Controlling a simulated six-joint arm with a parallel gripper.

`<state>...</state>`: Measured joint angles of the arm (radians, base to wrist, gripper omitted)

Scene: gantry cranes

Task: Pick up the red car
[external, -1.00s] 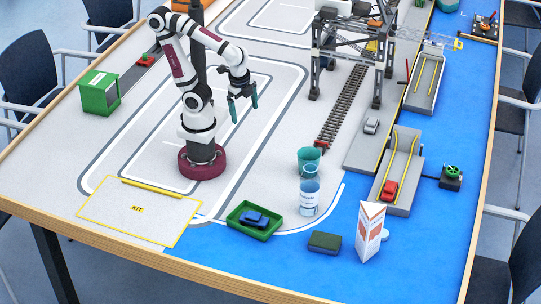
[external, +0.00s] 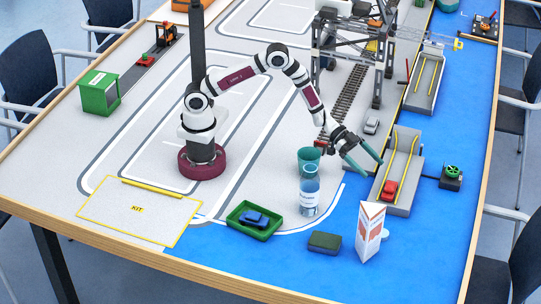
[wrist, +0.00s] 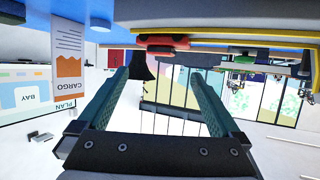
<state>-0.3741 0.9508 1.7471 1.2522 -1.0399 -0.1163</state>
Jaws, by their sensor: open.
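The red car (external: 389,190) sits at the near end of a grey ramp (external: 402,207) with yellow rails, on the blue area at the right. In the wrist view, which looks upside down, a red car shape (wrist: 165,42) shows near the top centre, beyond the fingertips. My gripper (external: 374,167) is open and empty, with its teal fingers pointing toward the ramp, just up and left of the red car. In the wrist view my gripper (wrist: 160,80) has its fingers spread apart with nothing between them. The gripper appears apart from the car.
A cargo sign (external: 371,231) stands in front of the ramp. A grey car (external: 371,125) and the gantry (external: 318,60) are behind. A green tray (external: 240,228) holds a blue car (external: 256,218).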

